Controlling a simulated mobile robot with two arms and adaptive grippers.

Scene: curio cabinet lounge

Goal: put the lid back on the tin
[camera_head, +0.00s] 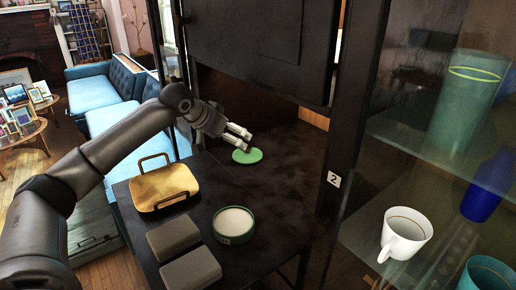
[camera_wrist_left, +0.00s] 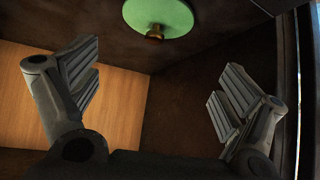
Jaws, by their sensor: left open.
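The round green lid (camera_head: 247,156) lies on the dark surface at the front of the cabinet. In the left wrist view, the lid (camera_wrist_left: 158,14) is at the top edge, partly cut off, with a small brass knob (camera_wrist_left: 155,32) on it. The round tin (camera_head: 234,226) stands nearer on the dark tabletop, without a lid, dark green outside and pale inside. My left gripper (camera_head: 238,138) is open and empty, just beside and above the lid. Its fingers (camera_wrist_left: 155,82) are spread wide in the wrist view, apart from the lid. My right gripper is not in view.
A gold tray with handles (camera_head: 165,187) and two grey boxes (camera_head: 173,237) stand left of the tin. The dark tabletop (camera_head: 285,215) is bare right of the tin. A glass cabinet with a white cup (camera_head: 404,236) is at right. A dark cabinet panel (camera_head: 260,45) hangs above the lid.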

